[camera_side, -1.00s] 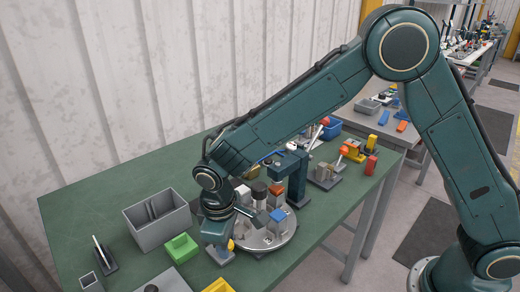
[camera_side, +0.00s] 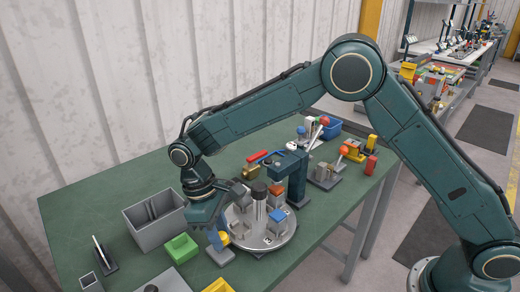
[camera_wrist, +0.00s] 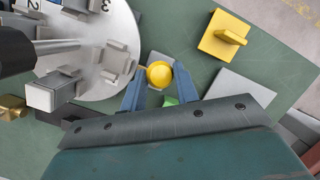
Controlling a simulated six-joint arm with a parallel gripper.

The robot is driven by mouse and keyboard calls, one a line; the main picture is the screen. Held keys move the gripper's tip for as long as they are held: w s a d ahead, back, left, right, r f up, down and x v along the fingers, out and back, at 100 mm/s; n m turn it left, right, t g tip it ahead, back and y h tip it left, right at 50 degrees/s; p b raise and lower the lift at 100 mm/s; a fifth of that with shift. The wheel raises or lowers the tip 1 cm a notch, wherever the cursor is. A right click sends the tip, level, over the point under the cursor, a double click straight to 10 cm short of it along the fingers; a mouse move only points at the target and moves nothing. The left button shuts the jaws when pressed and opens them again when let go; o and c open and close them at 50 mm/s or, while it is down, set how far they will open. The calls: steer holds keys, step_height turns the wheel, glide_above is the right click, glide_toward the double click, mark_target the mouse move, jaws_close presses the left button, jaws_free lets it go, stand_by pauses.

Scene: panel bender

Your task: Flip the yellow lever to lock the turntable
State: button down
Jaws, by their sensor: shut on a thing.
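The yellow lever's round knob (camera_wrist: 159,74) is between the two blue fingers of my gripper (camera_wrist: 159,84) in the wrist view, and the gripper is shut on it. In the side view the knob (camera_side: 224,239) shows beside my gripper (camera_side: 217,239), above a small grey base (camera_side: 220,257). The lever's shaft is mostly hidden by the knob and fingers. The round silver turntable (camera_wrist: 92,52) lies left of the knob in the wrist view. It also shows just right of my gripper in the side view (camera_side: 270,243), with several grey fixtures on it.
A grey bin (camera_side: 157,232) and a green block (camera_side: 181,247) stand left of my gripper. A dark green post (camera_side: 297,185) rises behind the turntable. A yellow block with a handle (camera_wrist: 222,38) lies to the knob's right in the wrist view. Green tabletop is bare at the back left.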

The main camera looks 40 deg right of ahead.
steer(key=shift+w+a+g, duration=0.15)
steer(key=shift+w+g, duration=0.3)
steer(key=shift+g, duration=0.05)
